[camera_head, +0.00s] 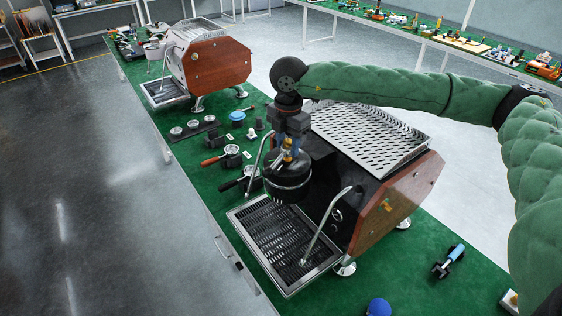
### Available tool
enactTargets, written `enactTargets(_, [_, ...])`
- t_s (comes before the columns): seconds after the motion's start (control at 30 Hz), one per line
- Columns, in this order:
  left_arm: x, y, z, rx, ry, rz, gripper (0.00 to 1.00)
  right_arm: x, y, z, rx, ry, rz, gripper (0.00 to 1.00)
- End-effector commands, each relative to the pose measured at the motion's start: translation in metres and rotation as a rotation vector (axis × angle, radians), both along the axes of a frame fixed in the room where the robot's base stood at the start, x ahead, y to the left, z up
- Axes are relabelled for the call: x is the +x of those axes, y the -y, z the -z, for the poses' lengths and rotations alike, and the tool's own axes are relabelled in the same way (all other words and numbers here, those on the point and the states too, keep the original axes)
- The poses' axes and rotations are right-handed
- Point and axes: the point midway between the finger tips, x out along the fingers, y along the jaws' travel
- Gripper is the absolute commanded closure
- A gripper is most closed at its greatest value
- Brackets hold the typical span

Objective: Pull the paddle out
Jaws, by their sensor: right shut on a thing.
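The near espresso machine (385,213) has a wooden side panel and a slotted metal top, and stands on the green table. My right gripper (288,148) points down at the top of the black group head (288,178) on the machine's front. It is shut at the small brass-coloured part there. The paddle itself is mostly hidden by the fingers, so its position cannot be told. The drip tray (266,226) lies below the group head. My left gripper is not in view.
Portafilters (222,158) and small tools lie on the green mat left of the machine. A second espresso machine (215,62) stands farther back. A blue-handled tool (450,260) lies at the right. Steam wands (328,222) flank the group head.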

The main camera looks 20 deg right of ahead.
Motion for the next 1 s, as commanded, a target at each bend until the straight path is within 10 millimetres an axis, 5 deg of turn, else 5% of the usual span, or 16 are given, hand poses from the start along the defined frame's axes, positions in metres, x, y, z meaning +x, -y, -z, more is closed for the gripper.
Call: enactTargets(1.0, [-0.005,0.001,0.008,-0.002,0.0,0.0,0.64,0.0,0.0,-0.026,0.001,0.001,0.0,0.95])
